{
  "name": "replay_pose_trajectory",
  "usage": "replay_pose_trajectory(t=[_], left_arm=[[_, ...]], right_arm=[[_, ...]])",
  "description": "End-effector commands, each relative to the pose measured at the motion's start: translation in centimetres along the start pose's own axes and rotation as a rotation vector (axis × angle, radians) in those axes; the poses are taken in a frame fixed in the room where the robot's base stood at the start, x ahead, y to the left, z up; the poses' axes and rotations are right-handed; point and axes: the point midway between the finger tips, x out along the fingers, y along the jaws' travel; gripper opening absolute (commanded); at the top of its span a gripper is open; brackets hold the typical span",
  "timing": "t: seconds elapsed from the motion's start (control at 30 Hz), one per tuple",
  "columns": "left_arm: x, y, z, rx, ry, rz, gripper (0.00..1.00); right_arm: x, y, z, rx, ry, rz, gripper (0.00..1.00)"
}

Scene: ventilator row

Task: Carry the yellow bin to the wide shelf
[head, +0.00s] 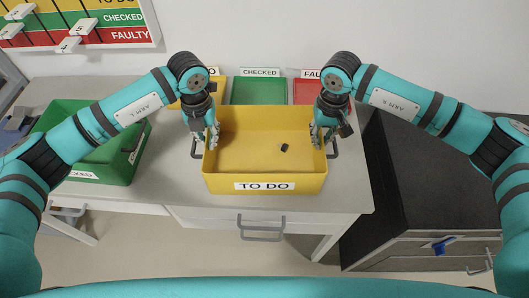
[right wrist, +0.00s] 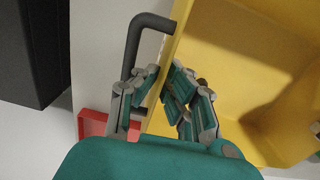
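The yellow bin (head: 265,120), labelled TO DO, is upright and level at the middle of the grey table. I cannot tell whether its base touches the tabletop. A small black part lies inside it. My left gripper (head: 211,135) is at its left side wall and my right gripper (head: 321,132) at its right side wall, beside the dark side handles. In the right wrist view my right gripper (right wrist: 162,82) has its fingers closed on both sides of the yellow wall (right wrist: 170,50). The left fingertips are partly hidden but look closed over the rim. I cannot identify a wide shelf.
A green bin (head: 130,160) stands at the left of the table (head: 345,195). Green (head: 260,90) and red (head: 307,92) bins labelled CHECKED and FAULTY are behind. A dark cabinet (head: 440,160) stands right. A labelled board (head: 80,22) hangs on the wall.

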Motion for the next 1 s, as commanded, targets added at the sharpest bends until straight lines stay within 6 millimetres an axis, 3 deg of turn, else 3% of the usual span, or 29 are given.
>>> replay_pose_trajectory(t=[0.37,0.8,1.0], left_arm=[[-0.7,0.0,0.1,-0.001,-0.002,0.0,0.0],[-4.9,0.0,0.0,-0.001,-0.001,0.0,0.0],[-5.1,0.0,0.0,-0.001,-0.001,0.001,0.0]], right_arm=[[-0.7,0.0,-0.1,0.0,0.002,0.0,0.0],[-4.9,0.0,0.0,0.0,0.001,0.0,0.0],[-5.1,0.0,0.0,0.001,0.001,0.0,0.0]])
